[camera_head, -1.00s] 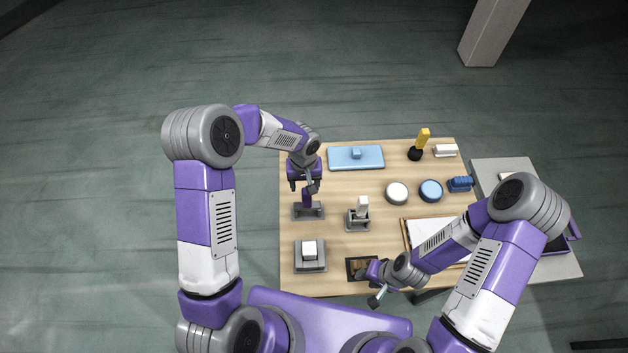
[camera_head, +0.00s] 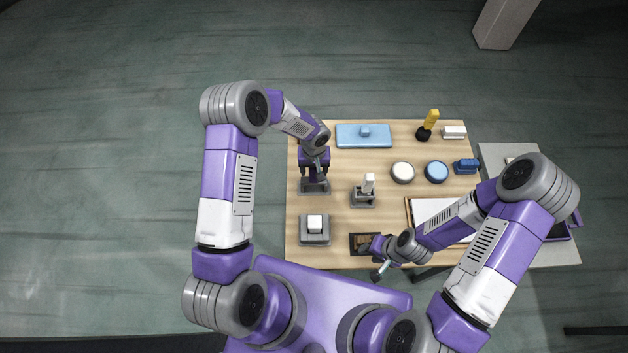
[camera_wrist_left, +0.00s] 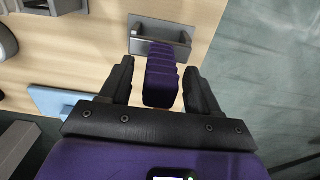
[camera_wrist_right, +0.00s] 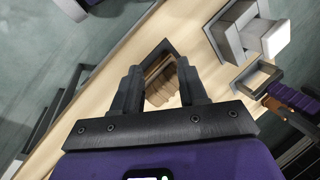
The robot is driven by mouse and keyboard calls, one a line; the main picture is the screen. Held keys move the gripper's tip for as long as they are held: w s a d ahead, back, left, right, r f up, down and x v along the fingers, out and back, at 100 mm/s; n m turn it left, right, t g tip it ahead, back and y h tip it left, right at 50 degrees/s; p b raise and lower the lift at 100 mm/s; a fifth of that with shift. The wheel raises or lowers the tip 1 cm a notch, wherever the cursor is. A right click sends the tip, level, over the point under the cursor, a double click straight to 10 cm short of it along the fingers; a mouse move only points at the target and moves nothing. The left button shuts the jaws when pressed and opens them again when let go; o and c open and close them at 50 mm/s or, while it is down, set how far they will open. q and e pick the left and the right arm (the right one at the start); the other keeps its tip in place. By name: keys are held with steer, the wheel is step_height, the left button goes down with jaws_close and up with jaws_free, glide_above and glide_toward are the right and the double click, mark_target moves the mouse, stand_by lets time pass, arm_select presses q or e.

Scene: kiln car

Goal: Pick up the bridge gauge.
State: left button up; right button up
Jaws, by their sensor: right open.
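I take the bridge gauge to be the purple ridged piece (camera_wrist_left: 161,78) standing on a grey base (camera_wrist_left: 160,36) in the left wrist view. My left gripper (camera_head: 313,174) is over it, its fingers apart on either side. A gap shows beside the piece, so it does not look gripped. In the head view my gripper hides most of it, and the grey base (camera_head: 314,187) shows below. My right gripper (camera_wrist_right: 160,74) is open and empty above a dark-framed recess with brown pieces (camera_wrist_right: 162,84).
A blue tray (camera_head: 350,140) lies behind my left gripper. White (camera_head: 403,172) and blue (camera_head: 436,171) round pieces and a yellow-handled tool (camera_head: 431,119) stand to the right. Bare wood separates the stands.

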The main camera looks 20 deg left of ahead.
arm_select(q)
jaws_close()
steer(key=shift+r, duration=0.2)
